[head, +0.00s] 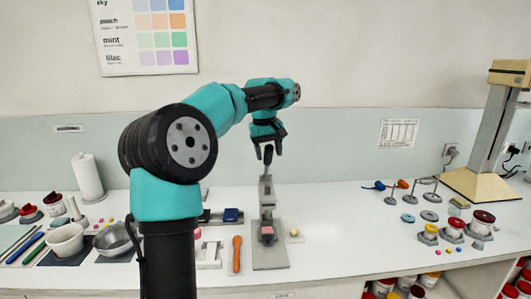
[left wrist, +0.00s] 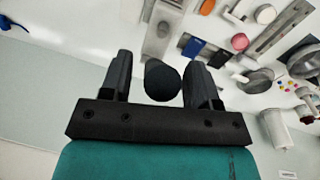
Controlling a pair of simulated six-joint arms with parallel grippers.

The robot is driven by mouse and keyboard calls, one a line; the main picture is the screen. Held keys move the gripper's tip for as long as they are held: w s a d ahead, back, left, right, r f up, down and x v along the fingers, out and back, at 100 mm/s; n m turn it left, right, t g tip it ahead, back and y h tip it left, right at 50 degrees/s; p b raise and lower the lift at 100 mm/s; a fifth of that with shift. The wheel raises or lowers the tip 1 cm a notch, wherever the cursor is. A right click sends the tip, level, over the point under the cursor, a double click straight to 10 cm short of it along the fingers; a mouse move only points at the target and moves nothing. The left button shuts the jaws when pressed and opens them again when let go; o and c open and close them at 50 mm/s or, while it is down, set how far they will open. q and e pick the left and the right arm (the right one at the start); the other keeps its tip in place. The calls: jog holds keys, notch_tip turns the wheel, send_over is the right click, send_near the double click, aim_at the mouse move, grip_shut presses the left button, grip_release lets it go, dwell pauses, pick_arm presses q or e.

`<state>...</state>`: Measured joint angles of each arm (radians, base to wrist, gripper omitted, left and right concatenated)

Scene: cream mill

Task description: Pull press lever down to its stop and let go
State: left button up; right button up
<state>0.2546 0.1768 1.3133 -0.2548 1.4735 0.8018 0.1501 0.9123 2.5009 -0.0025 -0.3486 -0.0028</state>
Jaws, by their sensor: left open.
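The grey press (head: 266,190) stands upright on its flat base (head: 270,259) at the middle of the bench. Its lever points up and ends in a black handle (head: 267,158). My left gripper (head: 267,153) points down over the top of the lever and is open. In the left wrist view the round end of the black handle (left wrist: 163,81) lies between the two fingers of my left gripper (left wrist: 160,62), with a gap visible on each side. A pink piece (head: 267,231) sits low in the press. My right gripper is not in view.
An orange spatula (head: 237,252) and a white stand (head: 208,255) lie left of the press. Bowls (head: 66,240) and a paper roll (head: 87,177) are further left. Jars (head: 428,234) and small stands stand at the right. The bench between press and jars is mostly clear.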

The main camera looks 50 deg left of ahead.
pick_arm(q)
jog(key=shift+f, duration=0.15)
grip_shut()
dwell(0.5)
